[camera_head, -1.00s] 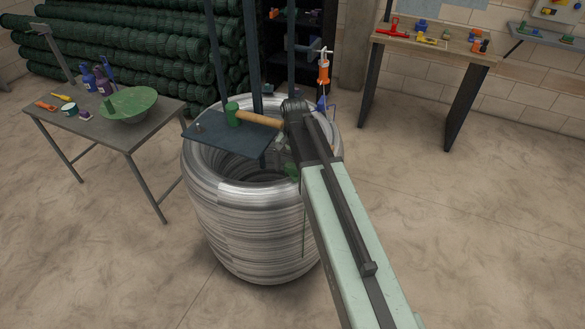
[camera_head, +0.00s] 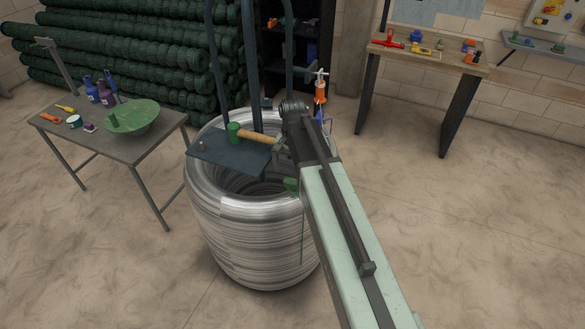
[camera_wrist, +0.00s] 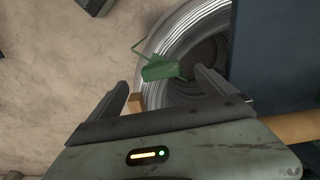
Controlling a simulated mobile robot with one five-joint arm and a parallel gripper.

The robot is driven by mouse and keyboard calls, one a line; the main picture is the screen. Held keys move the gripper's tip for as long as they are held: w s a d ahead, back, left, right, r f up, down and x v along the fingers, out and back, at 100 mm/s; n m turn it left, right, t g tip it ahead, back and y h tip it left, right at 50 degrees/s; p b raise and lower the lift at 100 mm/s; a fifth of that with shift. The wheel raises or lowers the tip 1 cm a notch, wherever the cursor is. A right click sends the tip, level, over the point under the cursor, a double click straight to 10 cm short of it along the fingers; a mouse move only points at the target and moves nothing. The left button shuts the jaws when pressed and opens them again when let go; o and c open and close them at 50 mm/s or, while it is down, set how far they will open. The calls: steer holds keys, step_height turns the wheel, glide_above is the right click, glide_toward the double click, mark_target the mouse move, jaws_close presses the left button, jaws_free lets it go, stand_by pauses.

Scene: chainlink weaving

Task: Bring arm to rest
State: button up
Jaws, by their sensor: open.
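My arm (camera_head: 345,235) reaches forward over the big coil of silvery wire (camera_head: 245,240). In the wrist view my gripper (camera_wrist: 165,90) is open, with its two dark fingers apart. A green piece (camera_wrist: 162,70) with a thin arm shows beyond and between the fingers, over the coil's rim (camera_wrist: 160,42). I cannot tell whether it touches them. A green piece also shows beside the arm in the head view (camera_head: 291,185). The gripper is mostly hidden behind my arm there.
A green-headed mallet (camera_head: 235,132) lies on a dark plate (camera_head: 225,155) over the coil, its handle towards my arm. Dark upright bars stand behind. A table (camera_head: 130,150) with a green bowl (camera_head: 132,116) is at left, a workbench (camera_head: 430,58) at right. The right floor is clear.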

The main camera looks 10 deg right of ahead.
steer(key=s+n, duration=0.6)
steer(key=s, duration=0.7)
